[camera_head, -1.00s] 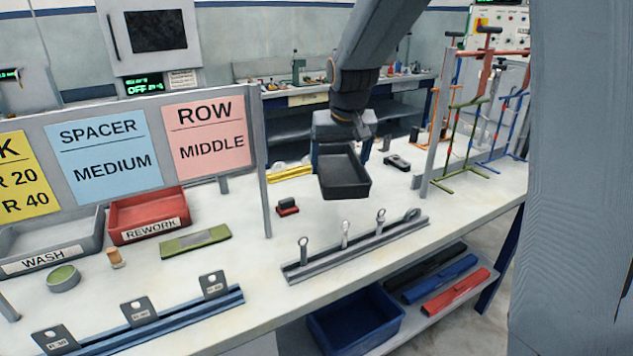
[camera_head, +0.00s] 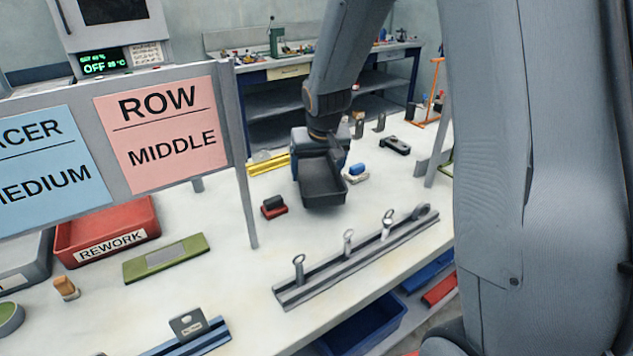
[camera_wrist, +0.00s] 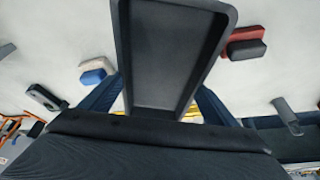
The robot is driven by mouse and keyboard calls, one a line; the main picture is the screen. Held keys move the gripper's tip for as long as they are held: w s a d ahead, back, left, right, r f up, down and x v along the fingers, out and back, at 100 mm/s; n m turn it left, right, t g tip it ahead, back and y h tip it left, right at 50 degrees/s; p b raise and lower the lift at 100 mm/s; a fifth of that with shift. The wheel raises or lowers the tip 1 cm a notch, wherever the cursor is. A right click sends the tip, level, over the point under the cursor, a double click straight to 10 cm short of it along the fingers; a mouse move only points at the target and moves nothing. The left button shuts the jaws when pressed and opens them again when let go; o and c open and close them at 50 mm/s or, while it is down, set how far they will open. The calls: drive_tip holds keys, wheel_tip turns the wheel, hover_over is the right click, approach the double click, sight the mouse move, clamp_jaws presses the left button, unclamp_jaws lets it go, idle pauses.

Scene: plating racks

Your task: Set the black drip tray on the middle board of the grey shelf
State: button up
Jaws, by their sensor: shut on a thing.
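The black drip tray (camera_head: 324,186) is held above the white bench top, its open side up and its front end toward the camera. My gripper (camera_head: 316,152) is shut on the tray's far end. In the wrist view the long, empty tray (camera_wrist: 168,60) fills the upper middle, between the dark blue fingers of my gripper (camera_wrist: 158,108). The grip contact itself is mostly hidden. I cannot pick out the grey shelf for certain in these views.
Below the tray, the bench top (camera_head: 222,285) carries a grey rail (camera_head: 350,262) with upright pins, a red-and-black block (camera_head: 273,207) and a blue-and-white block (camera_head: 356,172). A sign frame post (camera_head: 240,160) stands left. A bench with dark shelves (camera_head: 275,108) is at the back.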

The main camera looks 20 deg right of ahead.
sight(317, 181)
drive_tip(key=shift+f, duration=2)
drive_tip(key=shift+f, duration=0.15)
drive_tip(key=o, duration=1.2)
drive_tip(key=shift+c, duration=0.2)
